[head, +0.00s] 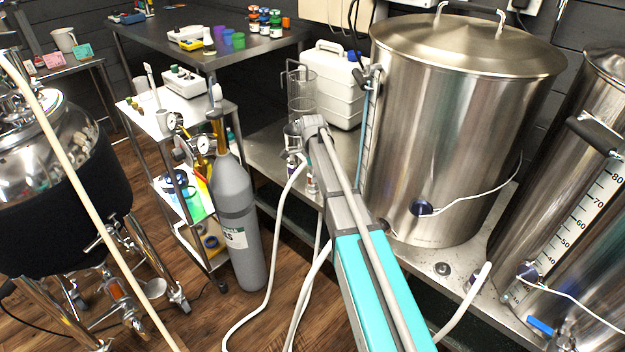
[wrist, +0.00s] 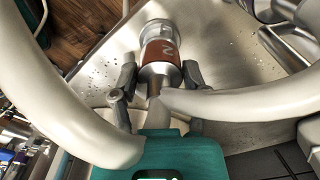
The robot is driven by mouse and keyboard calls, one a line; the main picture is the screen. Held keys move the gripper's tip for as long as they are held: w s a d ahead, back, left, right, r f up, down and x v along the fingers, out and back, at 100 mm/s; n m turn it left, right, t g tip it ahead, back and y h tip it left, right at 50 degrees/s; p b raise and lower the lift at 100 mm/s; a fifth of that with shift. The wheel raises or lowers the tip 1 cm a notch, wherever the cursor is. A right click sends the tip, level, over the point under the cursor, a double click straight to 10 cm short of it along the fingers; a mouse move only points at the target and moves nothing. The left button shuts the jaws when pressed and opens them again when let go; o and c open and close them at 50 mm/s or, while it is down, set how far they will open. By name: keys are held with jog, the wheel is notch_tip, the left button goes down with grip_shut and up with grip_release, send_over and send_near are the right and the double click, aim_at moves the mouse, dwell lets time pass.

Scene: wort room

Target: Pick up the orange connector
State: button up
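In the wrist view, a fitting with a brownish-orange band (wrist: 161,53), a clear end and a narrow metal neck lies ahead of my gripper (wrist: 157,82). It looks like the orange connector, but I cannot be sure. My gripper's two fingers are apart, one on each side of the neck, with visible gaps. I cannot tell how near they are in depth. In the head view, my arm reaches toward the metal bench's left part, and the fingertips cannot be made out. I cannot pick out the fitting there.
A large steel kettle (head: 460,130) stands right of my arm. A grey gas cylinder (head: 236,215) and a white trolley (head: 160,118) stand left. Pale hoses (wrist: 60,115) cross close to my gripper.

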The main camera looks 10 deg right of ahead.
grip_shut()
jog(key=shift+r, duration=0.1)
notch_tip(320, 180, up, 3)
jog(key=p, duration=0.3)
jog(key=s+r+p, duration=0.9)
jog(key=s+p, duration=0.1)
jog(key=s, duration=0.4)
jog(key=shift+a+r, duration=0.15)
jog(key=shift+r, duration=0.25)
jog(key=shift+r, duration=0.15)
jog(key=shift+r+p, duration=2.1)
jog(key=shift+p, duration=0.15)
